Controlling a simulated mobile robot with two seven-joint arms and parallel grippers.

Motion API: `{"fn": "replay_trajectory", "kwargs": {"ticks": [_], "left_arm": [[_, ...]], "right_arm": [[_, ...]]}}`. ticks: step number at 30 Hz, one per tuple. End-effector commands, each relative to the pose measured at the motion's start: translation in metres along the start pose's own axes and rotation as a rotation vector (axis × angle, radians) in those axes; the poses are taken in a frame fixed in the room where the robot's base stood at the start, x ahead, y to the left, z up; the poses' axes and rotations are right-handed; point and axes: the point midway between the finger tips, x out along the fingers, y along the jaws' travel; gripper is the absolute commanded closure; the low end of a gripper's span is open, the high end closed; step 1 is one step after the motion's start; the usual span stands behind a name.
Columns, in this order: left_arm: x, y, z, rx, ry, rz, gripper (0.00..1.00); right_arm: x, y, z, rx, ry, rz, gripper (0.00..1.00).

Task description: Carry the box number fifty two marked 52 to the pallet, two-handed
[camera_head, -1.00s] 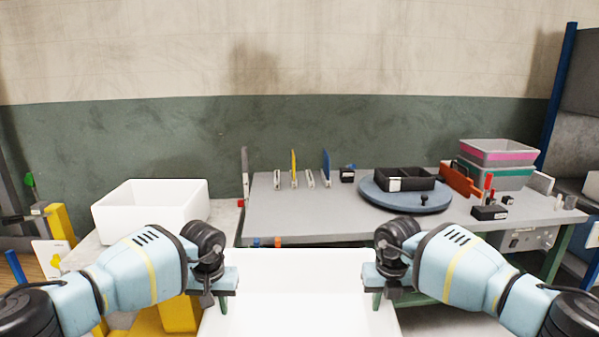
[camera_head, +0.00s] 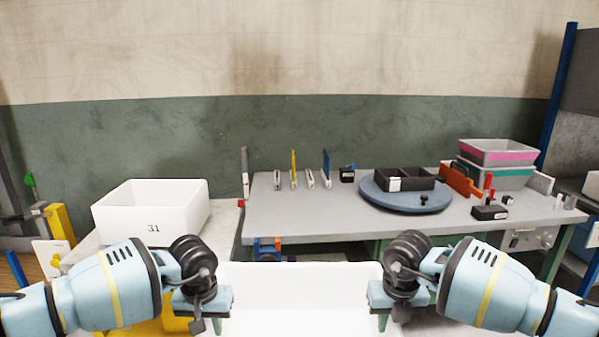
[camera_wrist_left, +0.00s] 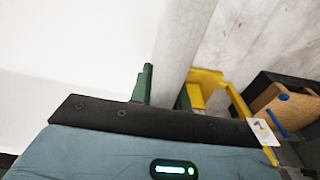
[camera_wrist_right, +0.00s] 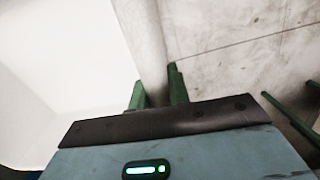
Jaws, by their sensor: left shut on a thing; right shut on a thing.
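A large open white box (camera_head: 300,290) is held between my two grippers at the bottom centre of the head view. No number shows on its visible faces, so I cannot read whether it is 52. My left gripper (camera_head: 205,318) is shut on its left wall; in the left wrist view green fingers (camera_wrist_left: 165,90) sit either side of the wall. My right gripper (camera_head: 384,318) is shut on its right wall, with its fingers (camera_wrist_right: 157,92) astride the wall. The box's lower part is cut off by the frame. I cannot make out a pallet.
Another white box (camera_head: 150,215), marked 31, stands on a pale table at left, near a yellow frame (camera_head: 60,228). Ahead is a grey workbench (camera_head: 310,213) with a turntable (camera_head: 405,198), a black divided tray and stacked bins (camera_head: 497,155). Bare floor shows in the right wrist view (camera_wrist_right: 235,60).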

Motion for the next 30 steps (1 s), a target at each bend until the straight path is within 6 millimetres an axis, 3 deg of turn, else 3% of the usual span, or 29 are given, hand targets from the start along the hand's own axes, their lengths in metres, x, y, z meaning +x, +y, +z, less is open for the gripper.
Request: {"fn": "replay_trajectory", "kwargs": {"ticks": [17,30], "left_arm": [[0.0,-0.002,0.003,-0.003,0.0,-0.003,1.0],[-0.003,-0.002,0.03,-0.002,-0.001,-0.002,1.0]], "right_arm": [[0.0,-0.002,-0.003,0.003,0.001,-0.004,1.0],[-0.003,-0.002,-0.03,0.002,0.001,-0.003,1.0]]}}
